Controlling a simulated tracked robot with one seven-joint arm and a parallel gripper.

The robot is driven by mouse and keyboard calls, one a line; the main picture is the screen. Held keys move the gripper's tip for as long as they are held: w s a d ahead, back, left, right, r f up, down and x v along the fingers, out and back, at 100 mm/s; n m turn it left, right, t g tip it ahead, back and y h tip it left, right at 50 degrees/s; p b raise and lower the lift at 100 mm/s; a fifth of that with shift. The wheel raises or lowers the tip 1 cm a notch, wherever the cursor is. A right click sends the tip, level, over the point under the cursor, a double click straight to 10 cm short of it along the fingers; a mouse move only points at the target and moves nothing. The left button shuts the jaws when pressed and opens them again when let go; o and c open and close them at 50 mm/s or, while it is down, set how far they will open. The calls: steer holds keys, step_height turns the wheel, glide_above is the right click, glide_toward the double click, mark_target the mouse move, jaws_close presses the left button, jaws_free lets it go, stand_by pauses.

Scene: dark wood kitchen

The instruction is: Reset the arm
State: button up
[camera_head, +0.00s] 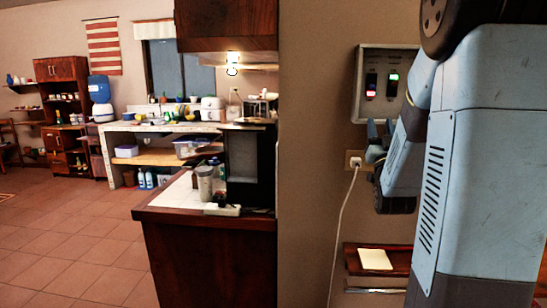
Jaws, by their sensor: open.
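My blue-grey arm fills the right side of the view, with a large vented link in front and dark round joints. A smaller part of the arm shows behind it, bent in near the wall. My gripper (379,130) shows small at the end of that part, in front of the lower edge of the wall panel. Its fingers look apart, with nothing seen between them. The large link stands in front of much of the right side and hides what is behind it. I cannot tell whether the gripper touches the wall.
A switch panel (369,88) with red and green lights is on the wall, above a socket (354,161) with a white cable. Below is a wooden shelf (402,259) with a pale pad (375,259). A counter (166,194) stands left of the wall. The tiled floor (62,240) at left is clear.

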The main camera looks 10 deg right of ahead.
steer(key=a+f+g+y, duration=0.3)
steer(key=a+g, duration=0.3)
steer(key=g, duration=0.1)
steer(key=s+a+f+n+g+y, duration=0.1)
steer(key=s+a+g, duration=0.3)
steer(key=s, duration=0.4)
steer(key=s+a+f+n+g+y, duration=0.1)
steer(key=s+a+f+g, duration=0.3)
steer(key=s, duration=0.4)
steer(key=s+a+f+n+g+y, duration=0.1)
steer(key=s+a+f+g+y, duration=0.1)
steer(key=s, duration=0.6)
steer(key=a+f+g, duration=0.1)
steer(key=a+g, duration=0.1)
steer(key=a, duration=0.1)
steer(key=shift+s+f, duration=0.25)
